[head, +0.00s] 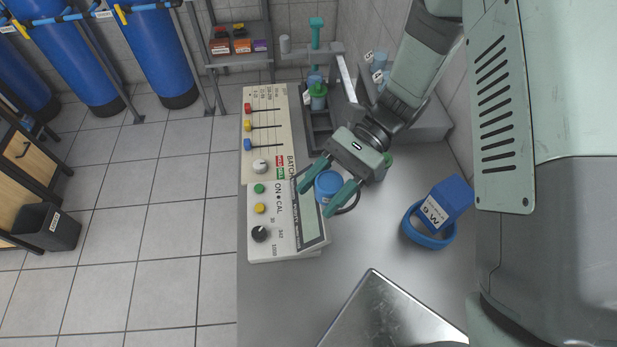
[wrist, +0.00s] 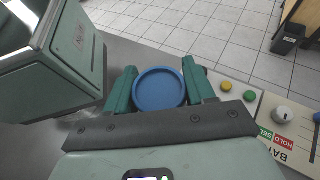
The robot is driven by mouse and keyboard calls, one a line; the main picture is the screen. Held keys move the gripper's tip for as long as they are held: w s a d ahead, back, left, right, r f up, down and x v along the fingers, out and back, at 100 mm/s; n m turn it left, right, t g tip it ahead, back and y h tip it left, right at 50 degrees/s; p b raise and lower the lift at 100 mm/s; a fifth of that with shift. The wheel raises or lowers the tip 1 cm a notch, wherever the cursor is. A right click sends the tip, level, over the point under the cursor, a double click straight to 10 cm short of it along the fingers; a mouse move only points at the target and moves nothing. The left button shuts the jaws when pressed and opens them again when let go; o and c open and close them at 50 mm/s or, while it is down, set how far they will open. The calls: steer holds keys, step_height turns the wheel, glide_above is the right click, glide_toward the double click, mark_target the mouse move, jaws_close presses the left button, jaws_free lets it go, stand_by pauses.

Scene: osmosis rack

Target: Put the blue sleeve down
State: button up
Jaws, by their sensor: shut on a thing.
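My gripper (head: 319,200) is shut on the blue sleeve (head: 328,185), a short round blue piece between its two green fingers. In the wrist view the sleeve (wrist: 159,89) shows as a blue disc with a raised rim, a finger on each side. In the head view the held sleeve is over or close to the right edge of the control panel. Its height above the bench cannot be told.
A control panel (head: 259,219) with knobs and sliders lies along the bench's left edge. A blue ring (head: 412,232) and blue block (head: 450,197) are at right. A metal tray (head: 385,320) is in front. A rack (head: 318,128) with bottles stands behind. Bare bench (head: 375,250) lies between.

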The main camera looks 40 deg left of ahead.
steer(key=w+d+n+t+h, duration=0.3)
steer(key=w+d+n+h, duration=0.25)
steer(key=w, duration=0.25)
steer(key=w+d+n+t+h, duration=0.2)
steer(key=w+d+n+h, duration=0.2)
steer(key=w+n+h, duration=0.4)
steer(key=n+t+y, duration=0.4)
steer(key=n+t, duration=1.3)
steer(key=t, duration=0.2)
glide_above(426, 160)
steer(key=w+d, duration=0.1)
steer(key=d, duration=0.3)
steer(key=shift+w+d+f, duration=0.15)
steer(key=shift+w+f, duration=0.05)
steer(key=shift+f, duration=0.7)
steer(key=s+a+f+n+t+y, duration=0.1)
steer(key=a+f+n+t+y, duration=0.1)
steer(key=f+n+y, duration=0.4)
steer(key=shift+a+f+t+y, duration=0.35)
steer(key=shift+a+f, duration=0.1)
steer(key=shift+a, duration=0.45)
steer(key=shift+s+a+f+n+y, duration=0.2)
steer(key=shift+a+f+n+y, duration=0.1)
steer(key=shift+f+n, duration=0.3)
steer(key=shift+f, duration=3.05)
steer(key=shift+f, duration=0.6)
steer(key=o, duration=1.1)
